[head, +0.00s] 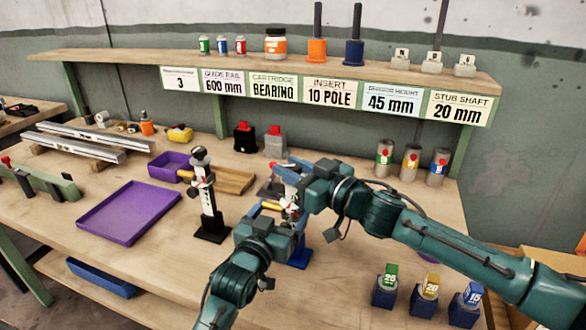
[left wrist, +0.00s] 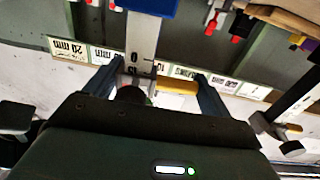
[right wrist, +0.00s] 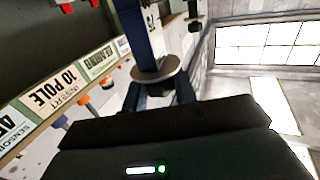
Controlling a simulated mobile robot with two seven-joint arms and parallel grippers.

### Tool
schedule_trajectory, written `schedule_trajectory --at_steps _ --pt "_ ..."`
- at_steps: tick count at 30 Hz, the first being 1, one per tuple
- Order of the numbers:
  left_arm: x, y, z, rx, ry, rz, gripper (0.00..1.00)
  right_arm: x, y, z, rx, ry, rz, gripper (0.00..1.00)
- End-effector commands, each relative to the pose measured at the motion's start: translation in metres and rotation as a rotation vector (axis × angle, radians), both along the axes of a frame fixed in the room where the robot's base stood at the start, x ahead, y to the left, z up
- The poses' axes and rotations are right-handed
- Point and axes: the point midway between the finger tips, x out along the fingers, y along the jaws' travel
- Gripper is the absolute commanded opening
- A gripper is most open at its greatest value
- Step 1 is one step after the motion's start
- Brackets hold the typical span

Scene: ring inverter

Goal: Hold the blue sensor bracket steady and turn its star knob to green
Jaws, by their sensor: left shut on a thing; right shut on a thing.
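The blue sensor bracket stands upright on a blue base (head: 300,258) near the bench middle, partly hidden by my grippers. My left gripper (head: 284,215) is shut across it at mid-height. In the left wrist view its fingers lie either side of the grey post (left wrist: 142,45) and a yellow cylinder (left wrist: 176,88). My right gripper (head: 287,181) is shut at the bracket's upper part. In the right wrist view its fingers reach a round grey disc (right wrist: 156,76), apparently part of the star knob, below a blue bar (right wrist: 133,40). The knob's colour mark cannot be made out.
A similar stand on a black base (head: 212,229) is just left. A purple tray (head: 130,212) lies further left. Three small labelled blocks (head: 427,295) stand at the front right. Several cans (head: 410,162) stand behind my right arm, under a labelled shelf (head: 200,57).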

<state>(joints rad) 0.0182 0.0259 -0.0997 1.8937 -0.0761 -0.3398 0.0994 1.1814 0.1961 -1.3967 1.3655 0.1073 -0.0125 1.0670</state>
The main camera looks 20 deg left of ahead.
Motion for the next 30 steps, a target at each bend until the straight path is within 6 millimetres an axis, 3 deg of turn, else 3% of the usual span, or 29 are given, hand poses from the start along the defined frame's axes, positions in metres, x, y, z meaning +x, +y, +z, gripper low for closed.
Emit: schedule_trajectory --at_steps 15,30 --pt "-0.0003 -0.0022 0.0002 0.002 0.000 -0.004 0.47 -0.0033 0.0039 0.0012 0.005 0.000 -0.418 0.05" --pt "-0.0004 -0.0029 -0.0001 0.004 0.000 -0.005 0.47 -0.0010 0.0008 0.0020 -0.001 -0.007 -0.575 0.05"
